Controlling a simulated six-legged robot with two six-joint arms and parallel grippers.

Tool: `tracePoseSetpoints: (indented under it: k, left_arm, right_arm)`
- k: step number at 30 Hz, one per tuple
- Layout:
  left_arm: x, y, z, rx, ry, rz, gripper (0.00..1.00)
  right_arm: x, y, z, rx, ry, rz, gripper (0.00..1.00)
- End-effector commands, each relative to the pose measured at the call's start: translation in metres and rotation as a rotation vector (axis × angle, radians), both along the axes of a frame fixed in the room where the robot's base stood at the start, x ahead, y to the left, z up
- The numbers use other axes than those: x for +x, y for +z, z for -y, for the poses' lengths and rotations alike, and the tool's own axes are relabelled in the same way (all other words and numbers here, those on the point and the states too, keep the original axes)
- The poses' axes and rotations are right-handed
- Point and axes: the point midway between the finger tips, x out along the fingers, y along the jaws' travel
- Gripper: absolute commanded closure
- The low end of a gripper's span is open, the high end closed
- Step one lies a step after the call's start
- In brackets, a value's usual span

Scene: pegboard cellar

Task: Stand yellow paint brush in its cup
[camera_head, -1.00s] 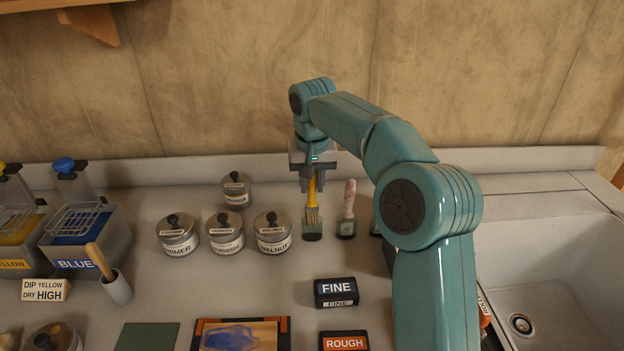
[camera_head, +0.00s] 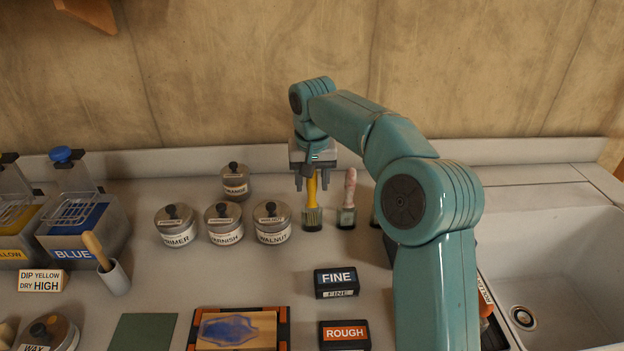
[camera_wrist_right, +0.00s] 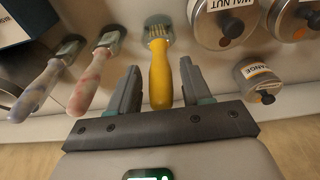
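The yellow paint brush (camera_head: 312,188) stands upright, handle up and bristles down, in a small dark green cup (camera_head: 312,223). In the right wrist view the yellow brush (camera_wrist_right: 161,82) runs between my fingers, its bristle end at the cup (camera_wrist_right: 157,20). My right gripper (camera_head: 312,185) is above the cup. Its fingers are spread on both sides of the handle, with a gap on each side in the right wrist view (camera_wrist_right: 158,70). My left gripper is not in view.
A pink-handled brush (camera_head: 348,194) stands in a similar cup just right. A purple-handled brush (camera_wrist_right: 40,85) shows beyond it in the wrist view. Jars, including the walnut jar (camera_head: 272,224), stand to the left. The FINE block (camera_head: 336,281) lies in front.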

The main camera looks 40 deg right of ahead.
Motion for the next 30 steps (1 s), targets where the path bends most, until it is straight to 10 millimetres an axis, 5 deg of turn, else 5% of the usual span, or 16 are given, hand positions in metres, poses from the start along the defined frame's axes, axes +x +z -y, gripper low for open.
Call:
tracePoseSetpoints:
  k: [13, 30]
  left_arm:
    - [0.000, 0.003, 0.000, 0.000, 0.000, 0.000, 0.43]
    - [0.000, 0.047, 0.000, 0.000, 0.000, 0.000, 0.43]
  right_arm:
    - [-0.001, 0.014, -0.001, -0.001, 0.000, 0.003, 0.44]
    - [-0.016, 0.147, -0.014, 0.000, 0.001, 0.001, 0.44]
